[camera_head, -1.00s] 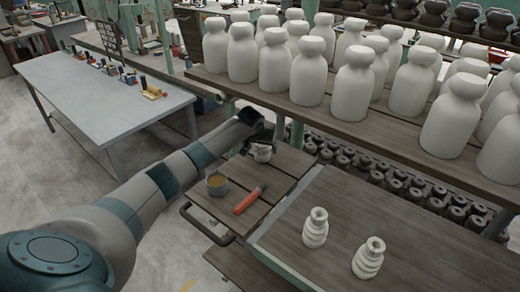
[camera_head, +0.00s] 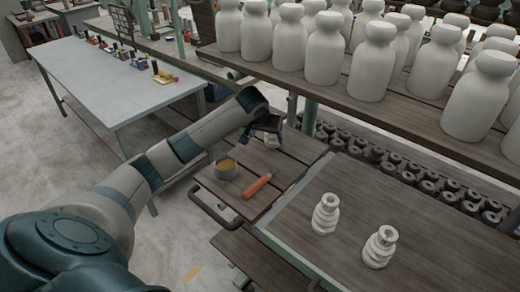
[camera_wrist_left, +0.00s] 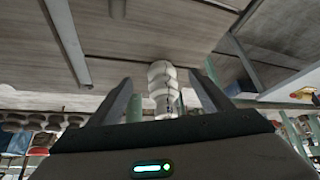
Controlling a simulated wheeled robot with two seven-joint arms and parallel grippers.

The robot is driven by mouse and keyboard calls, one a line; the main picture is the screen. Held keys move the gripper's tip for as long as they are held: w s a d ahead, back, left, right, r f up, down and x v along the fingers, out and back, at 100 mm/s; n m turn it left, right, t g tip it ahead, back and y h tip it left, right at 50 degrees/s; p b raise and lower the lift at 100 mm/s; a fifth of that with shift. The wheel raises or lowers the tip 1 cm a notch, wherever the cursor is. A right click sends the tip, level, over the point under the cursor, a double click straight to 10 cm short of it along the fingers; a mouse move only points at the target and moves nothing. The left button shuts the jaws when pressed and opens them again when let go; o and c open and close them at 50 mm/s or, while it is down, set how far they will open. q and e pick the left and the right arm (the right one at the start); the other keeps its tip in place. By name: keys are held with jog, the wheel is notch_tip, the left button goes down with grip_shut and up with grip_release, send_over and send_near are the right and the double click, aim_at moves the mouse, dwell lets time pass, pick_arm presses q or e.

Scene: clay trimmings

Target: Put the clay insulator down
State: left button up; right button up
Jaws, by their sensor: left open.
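A pale ribbed clay insulator (camera_head: 273,141) stands on the small wooden side table (camera_head: 226,200), partly hidden by my left gripper (camera_head: 270,132). In the left wrist view the insulator (camera_wrist_left: 162,88) is between the two spread fingers of the left gripper (camera_wrist_left: 160,77), with a visible gap on each side. Its far end meets the wooden surface. Two more ribbed insulators stand upright on the larger wooden board: one nearer the middle (camera_head: 325,214) and one to its right (camera_head: 380,247). My right gripper is not in view.
A tin (camera_head: 226,169) with yellowish contents and an orange-handled tool (camera_head: 258,186) lie close in front of the insulator. A shelf (camera_head: 400,125) with several large white clay bottles overhangs behind. A grey table (camera_head: 110,90) is at left.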

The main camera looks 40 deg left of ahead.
pick_arm(q)
jog(key=s+d+b, duration=0.1)
jog(key=s+d, duration=0.1)
jog(key=s, duration=0.4)
